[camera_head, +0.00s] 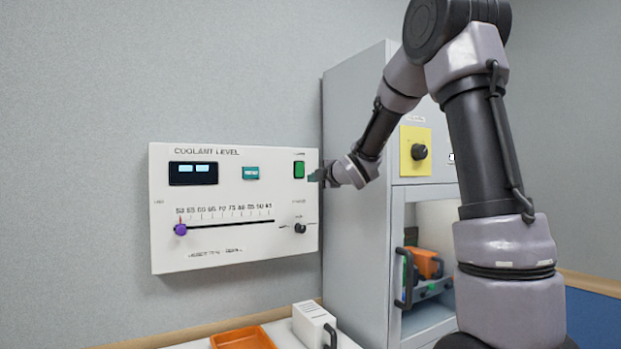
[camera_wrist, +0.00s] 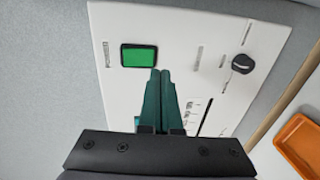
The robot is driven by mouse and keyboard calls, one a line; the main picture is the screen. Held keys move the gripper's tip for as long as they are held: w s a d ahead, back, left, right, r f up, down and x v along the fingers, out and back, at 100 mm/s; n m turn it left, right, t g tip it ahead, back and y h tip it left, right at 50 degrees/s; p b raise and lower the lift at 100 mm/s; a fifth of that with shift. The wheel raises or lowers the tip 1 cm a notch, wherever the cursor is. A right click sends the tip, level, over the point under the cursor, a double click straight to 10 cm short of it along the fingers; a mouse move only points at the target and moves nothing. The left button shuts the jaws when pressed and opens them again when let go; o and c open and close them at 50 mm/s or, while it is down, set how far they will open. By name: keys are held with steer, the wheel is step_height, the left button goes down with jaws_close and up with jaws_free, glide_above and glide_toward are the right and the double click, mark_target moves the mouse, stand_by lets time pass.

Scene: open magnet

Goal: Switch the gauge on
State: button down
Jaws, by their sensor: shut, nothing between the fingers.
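The gauge is a white wall panel (camera_head: 235,258) headed COOLANT LEVEL. A green rocker switch (camera_head: 299,169) sits in a dark frame at its upper right. The switch also shows in the wrist view (camera_wrist: 139,56). A display (camera_head: 193,173) at the upper left shows two light-blue lit blocks. My gripper (camera_head: 315,175) is at the panel's right edge, close to the switch. In the wrist view its green fingers (camera_wrist: 161,72) are together and empty, with their tips just beside the switch's lower right corner. I cannot tell whether they touch the panel.
The panel carries a teal button (camera_head: 251,173), a purple slider knob (camera_head: 180,230) on a scale and a black knob (camera_head: 300,228). A grey cabinet (camera_head: 357,230) with a yellow knob plate (camera_head: 408,165) stands right. An orange tray (camera_head: 243,338) and white box (camera_head: 312,326) lie below.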

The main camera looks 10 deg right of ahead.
steer(key=f+v, duration=0.1)
steer(key=v, duration=0.7)
steer(key=shift+s+f, duration=0.2)
steer(key=shift+f, duration=0.2)
